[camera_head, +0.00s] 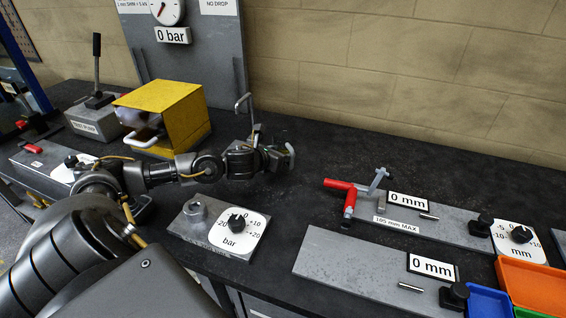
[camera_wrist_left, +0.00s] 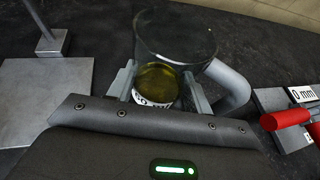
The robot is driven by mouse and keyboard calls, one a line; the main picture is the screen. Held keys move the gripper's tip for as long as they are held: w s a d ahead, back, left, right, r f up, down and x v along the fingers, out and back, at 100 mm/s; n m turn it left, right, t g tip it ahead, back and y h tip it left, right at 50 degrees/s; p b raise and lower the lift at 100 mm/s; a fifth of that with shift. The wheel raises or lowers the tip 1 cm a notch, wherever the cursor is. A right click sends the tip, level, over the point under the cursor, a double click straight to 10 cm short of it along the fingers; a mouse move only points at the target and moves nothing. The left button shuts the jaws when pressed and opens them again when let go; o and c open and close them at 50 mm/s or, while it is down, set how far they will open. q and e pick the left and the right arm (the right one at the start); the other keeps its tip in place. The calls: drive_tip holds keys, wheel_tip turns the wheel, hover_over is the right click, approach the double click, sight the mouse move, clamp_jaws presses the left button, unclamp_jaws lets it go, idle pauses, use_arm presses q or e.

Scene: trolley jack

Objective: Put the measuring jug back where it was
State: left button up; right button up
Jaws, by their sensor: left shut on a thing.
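The measuring jug (camera_wrist_left: 175,38) is clear, with a grey handle (camera_wrist_left: 232,88) on its right side and yellowish liquid (camera_wrist_left: 158,80) low inside. My left gripper (camera_wrist_left: 160,90) is shut on the jug, with one finger on each side of it. In the head view my left gripper (camera_head: 284,153) is over the dark bench, right of the yellow box; the jug is hard to make out there. I cannot tell whether the jug touches the bench. My right gripper is in neither view.
A yellow box (camera_head: 180,112) stands behind my left arm. A plate with a bar dial (camera_head: 232,235) lies in front. Plates with 0 mm signs and a red-handled part (camera_head: 345,188) lie to the right, beside an orange bin (camera_head: 532,285). The back middle of the bench (camera_head: 360,145) is clear.

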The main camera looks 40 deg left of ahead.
use_arm(q)
drive_tip(key=shift+w+a+f, duration=0.1)
drive_tip(key=shift+w+f, duration=0.05)
drive_tip(key=shift+f, duration=0.05)
wheel_tip(320, 180, down, 3)
drive_tip(key=shift+f, duration=0.15)
drive_tip(key=shift+f, duration=0.15)
drive_tip(key=o, duration=1.1)
drive_tip(key=shift+o, duration=0.2)
